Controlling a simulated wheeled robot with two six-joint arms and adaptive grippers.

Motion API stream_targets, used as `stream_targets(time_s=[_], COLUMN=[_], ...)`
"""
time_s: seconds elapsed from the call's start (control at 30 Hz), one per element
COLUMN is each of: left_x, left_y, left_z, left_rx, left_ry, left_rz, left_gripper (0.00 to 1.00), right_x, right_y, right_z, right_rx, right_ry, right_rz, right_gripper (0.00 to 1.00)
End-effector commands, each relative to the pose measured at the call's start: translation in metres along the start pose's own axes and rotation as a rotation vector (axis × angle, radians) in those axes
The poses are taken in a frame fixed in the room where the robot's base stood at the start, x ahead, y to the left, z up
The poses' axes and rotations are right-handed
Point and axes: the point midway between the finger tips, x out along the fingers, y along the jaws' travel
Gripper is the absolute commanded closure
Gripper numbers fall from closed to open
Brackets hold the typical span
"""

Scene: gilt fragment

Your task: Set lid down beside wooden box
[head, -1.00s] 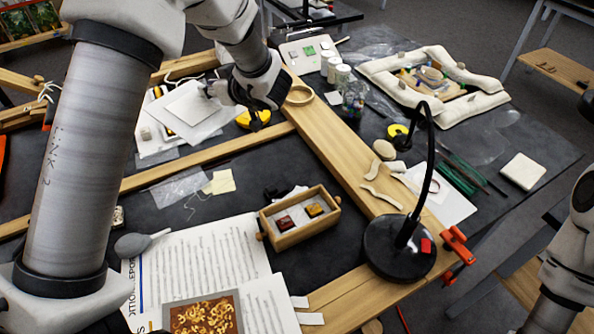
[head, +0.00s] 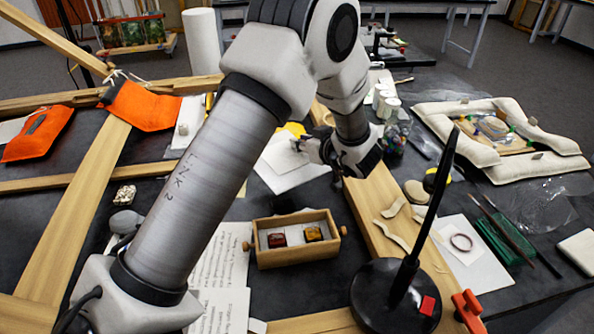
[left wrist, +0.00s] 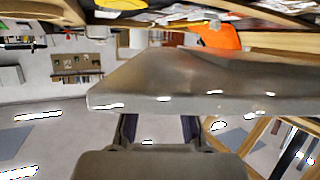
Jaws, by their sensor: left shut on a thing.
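The wooden box (head: 264,257) stands open on the dark table, with a dark red piece (head: 277,240) and an amber piece (head: 313,234) inside. My left gripper (head: 304,148) is behind the box and slightly right, near the white sheets. It is shut on a flat thing, likely the lid, which shows as a broad grey slab (left wrist: 200,82) across the left wrist view. In the head view the lid is hard to tell from the white sheets. The left wrist view also shows my left gripper (left wrist: 158,118), its fingertips hidden by the slab. My right gripper is out of view.
A black lamp base (head: 392,300) with an upright arm stands right of the box. A wooden beam (head: 372,200) runs behind it. A padded cushion ring (head: 560,143) lies at the right.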

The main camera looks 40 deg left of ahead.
Motion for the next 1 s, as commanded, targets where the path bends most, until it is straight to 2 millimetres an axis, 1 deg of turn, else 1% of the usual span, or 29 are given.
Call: stream_targets(time_s=[0.03,0.1,0.17,0.33,0.4,0.63,1.0], left_x=[0.004,0.009,0.012,0.022,0.025,0.025,0.030], left_y=[0.000,-0.001,0.000,-0.001,-0.001,-0.001,-0.002], left_z=[0.011,0.021,0.028,0.054,0.062,0.062,0.075], left_rx=[0.005,0.004,0.001,0.003,0.002,-0.001,0.002], left_ry=[-0.001,0.000,0.000,-0.001,-0.001,0.000,-0.003], left_rz=[-0.001,-0.001,-0.001,-0.001,0.000,0.001,0.000], left_gripper=[1.00,1.00,1.00,1.00,1.00,1.00,1.00], right_x=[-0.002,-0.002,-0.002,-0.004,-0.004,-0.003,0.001], right_y=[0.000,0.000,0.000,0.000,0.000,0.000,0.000], right_z=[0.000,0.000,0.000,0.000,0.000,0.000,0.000], right_rx=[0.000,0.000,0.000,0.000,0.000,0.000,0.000], right_ry=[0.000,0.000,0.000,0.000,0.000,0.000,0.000], right_rz=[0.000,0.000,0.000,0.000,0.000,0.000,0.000], right_gripper=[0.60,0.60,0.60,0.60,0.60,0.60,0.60])
